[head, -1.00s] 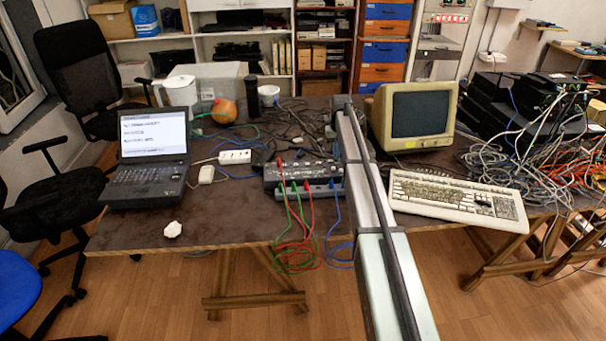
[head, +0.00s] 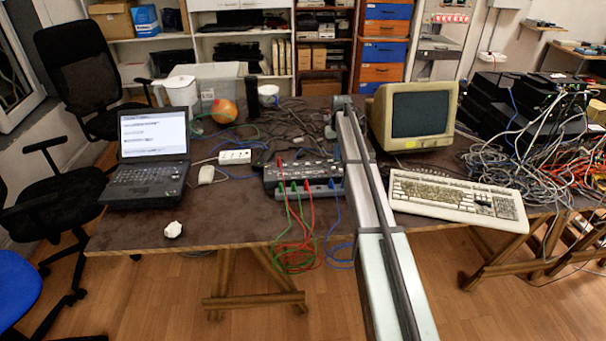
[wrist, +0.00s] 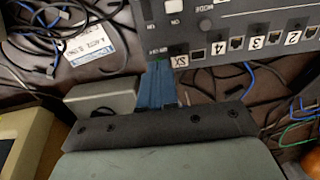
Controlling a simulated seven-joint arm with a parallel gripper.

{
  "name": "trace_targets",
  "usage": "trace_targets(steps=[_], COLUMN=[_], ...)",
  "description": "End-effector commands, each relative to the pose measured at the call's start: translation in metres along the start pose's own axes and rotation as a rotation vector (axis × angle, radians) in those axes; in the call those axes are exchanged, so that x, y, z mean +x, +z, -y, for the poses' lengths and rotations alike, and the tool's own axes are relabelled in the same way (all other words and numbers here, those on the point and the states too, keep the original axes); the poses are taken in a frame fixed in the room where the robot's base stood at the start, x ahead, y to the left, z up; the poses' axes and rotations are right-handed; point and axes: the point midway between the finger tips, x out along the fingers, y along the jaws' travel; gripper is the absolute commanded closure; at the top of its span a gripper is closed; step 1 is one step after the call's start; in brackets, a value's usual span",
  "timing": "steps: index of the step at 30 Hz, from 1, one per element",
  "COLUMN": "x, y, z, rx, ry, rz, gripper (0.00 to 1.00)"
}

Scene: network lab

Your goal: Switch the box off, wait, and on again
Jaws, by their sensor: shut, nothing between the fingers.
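The box (head: 285,178) stands mid-table in the head view, dark, with green, red and blue cables at its front; my arm covers its right end. In the wrist view the grey box (wrist: 235,28) fills the upper right, with a row of numbered ports, a MODE label and a white button (wrist: 174,6). My gripper (wrist: 157,66) is shut and empty, its blue fingers side by side. The fingertips are at the box's lower left edge, by small ON/OFF lettering; I cannot tell if they touch. No rocker shows clearly there. The head view hides my gripper behind my arm.
An old monitor (head: 415,115) and keyboard (head: 455,197) stand right. Loose cables surround the box. A grey adapter (wrist: 103,100) is left of my fingers.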

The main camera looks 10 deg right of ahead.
Motion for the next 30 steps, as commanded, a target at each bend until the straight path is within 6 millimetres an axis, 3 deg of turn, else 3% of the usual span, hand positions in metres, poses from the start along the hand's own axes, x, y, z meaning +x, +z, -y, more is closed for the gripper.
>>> trace_targets(steps=[30], x=[0.0078], y=[-0.0001], z=[0.0], rx=[0.0], ry=[0.0], rz=[0.0], gripper=[1.0])
